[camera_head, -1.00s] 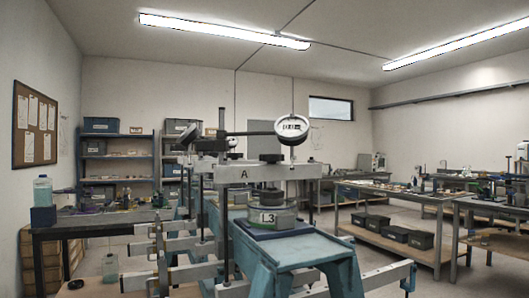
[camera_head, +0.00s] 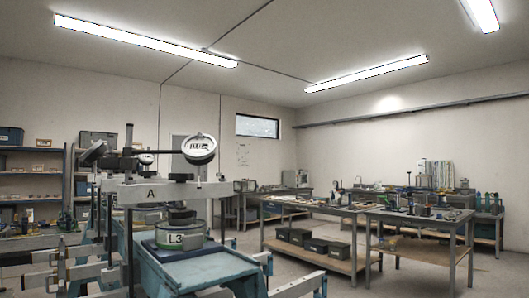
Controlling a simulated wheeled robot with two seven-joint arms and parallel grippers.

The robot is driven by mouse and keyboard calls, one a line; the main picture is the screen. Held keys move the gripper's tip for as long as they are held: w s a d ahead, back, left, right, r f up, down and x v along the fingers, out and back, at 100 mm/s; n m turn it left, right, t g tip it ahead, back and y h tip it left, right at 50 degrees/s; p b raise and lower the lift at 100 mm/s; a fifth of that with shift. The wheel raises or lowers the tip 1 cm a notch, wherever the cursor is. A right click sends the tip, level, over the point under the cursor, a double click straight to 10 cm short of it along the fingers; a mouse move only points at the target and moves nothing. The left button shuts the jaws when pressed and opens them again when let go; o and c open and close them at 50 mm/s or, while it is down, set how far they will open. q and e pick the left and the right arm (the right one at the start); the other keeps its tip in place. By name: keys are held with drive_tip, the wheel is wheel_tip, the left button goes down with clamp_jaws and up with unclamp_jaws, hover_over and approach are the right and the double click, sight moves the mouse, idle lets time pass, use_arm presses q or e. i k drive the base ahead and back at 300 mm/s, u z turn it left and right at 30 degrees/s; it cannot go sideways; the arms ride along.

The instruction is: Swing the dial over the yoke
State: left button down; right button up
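The round white-faced dial (camera_head: 199,149) sits at the right end of a dark horizontal arm (camera_head: 155,152). This arm comes from an upright dark post (camera_head: 128,165). The yoke (camera_head: 152,193) is a grey crossbar marked A, lying lower than the dial. In the picture the dial appears above the right part of the yoke; how they line up in depth I cannot tell. Under the yoke a round piece marked L3 (camera_head: 180,236) rests on a blue bench frame (camera_head: 205,265). Neither of my grippers is in view.
Another similar rig stands partly hidden behind the yoke. Workbenches with tools (camera_head: 312,208) stand to the right, with dark bins (camera_head: 300,237) on a lower shelf. Shelving (camera_head: 30,180) stands at the left. Open floor lies at front right.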

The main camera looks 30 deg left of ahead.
sight(118, 163)
drive_tip(key=z, duration=0.4)
drive_tip(key=k, duration=0.75)
drive_tip(key=u, duration=1.15)
drive_tip(key=i, duration=0.55)
drive_tip(key=u, duration=0.05)
